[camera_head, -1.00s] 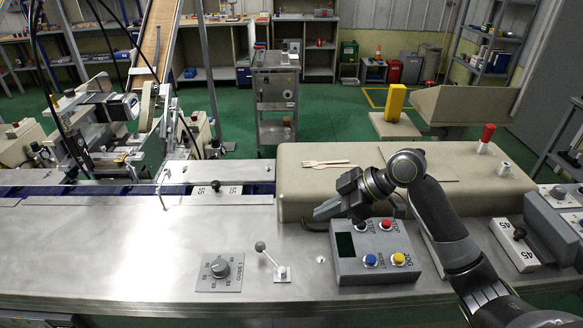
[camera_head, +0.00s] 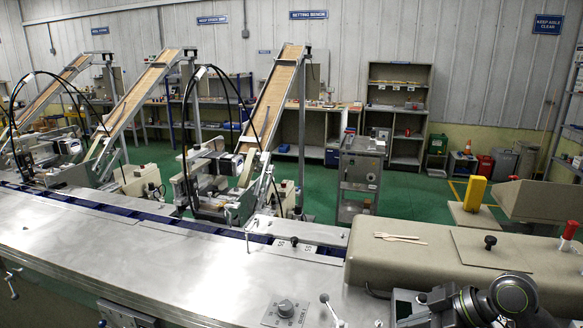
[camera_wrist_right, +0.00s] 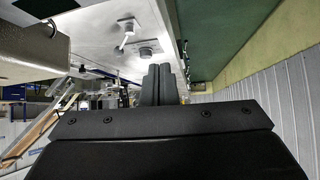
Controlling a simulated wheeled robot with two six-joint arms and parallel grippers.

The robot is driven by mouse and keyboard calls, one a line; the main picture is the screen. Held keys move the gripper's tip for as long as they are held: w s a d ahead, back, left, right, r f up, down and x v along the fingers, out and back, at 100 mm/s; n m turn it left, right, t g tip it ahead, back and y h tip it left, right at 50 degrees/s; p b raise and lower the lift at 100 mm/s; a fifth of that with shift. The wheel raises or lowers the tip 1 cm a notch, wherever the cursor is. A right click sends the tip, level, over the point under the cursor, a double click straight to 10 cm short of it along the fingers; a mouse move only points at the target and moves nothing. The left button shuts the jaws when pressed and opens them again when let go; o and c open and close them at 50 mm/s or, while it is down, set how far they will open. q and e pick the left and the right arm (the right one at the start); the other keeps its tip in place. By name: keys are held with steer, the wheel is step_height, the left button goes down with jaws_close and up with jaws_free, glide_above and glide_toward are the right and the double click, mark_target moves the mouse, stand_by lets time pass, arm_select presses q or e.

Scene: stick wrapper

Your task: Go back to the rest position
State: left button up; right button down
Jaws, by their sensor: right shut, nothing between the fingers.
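My right arm comes in at the bottom right of the head view, and its gripper (camera_head: 436,302) is low over the control box (camera_head: 404,306), which is mostly hidden or cut off by the frame edge. In the right wrist view the two black fingers (camera_wrist_right: 158,84) are together with nothing between them. My left gripper is in neither view.
Wooden cutlery (camera_head: 400,238) lies on the beige cover (camera_head: 385,262). A grey dial (camera_head: 285,309) and a lever (camera_head: 330,308) stand on the steel counter (camera_head: 190,255). A red-capped post (camera_head: 569,234) rises at the right. The counter's left side is largely clear.

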steer(key=s+d+f+m+h, duration=0.2)
steer(key=s+f+m+h, duration=0.4)
steer(key=s+f, duration=0.9)
steer(key=s+d+f+m+h, duration=0.2)
steer(key=s+d+m, duration=0.15)
steer(key=s, duration=0.35)
steer(key=s+d+f+m+h, duration=0.2)
steer(key=s+m, duration=0.2)
steer(key=s, duration=0.3)
step_height(320, 180, down, 25)
steer(key=d+g+b, duration=0.2)
arm_select(q)
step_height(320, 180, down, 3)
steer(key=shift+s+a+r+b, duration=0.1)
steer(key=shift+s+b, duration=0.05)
steer(key=shift+b, duration=0.3)
arm_select(e)
steer(key=s+a+f, duration=0.1)
steer(key=s+f, duration=1.3)
steer(key=f, duration=0.3)
steer(key=shift+s+a+f+g, duration=0.3)
steer(key=shift+a+f+g, duration=0.1)
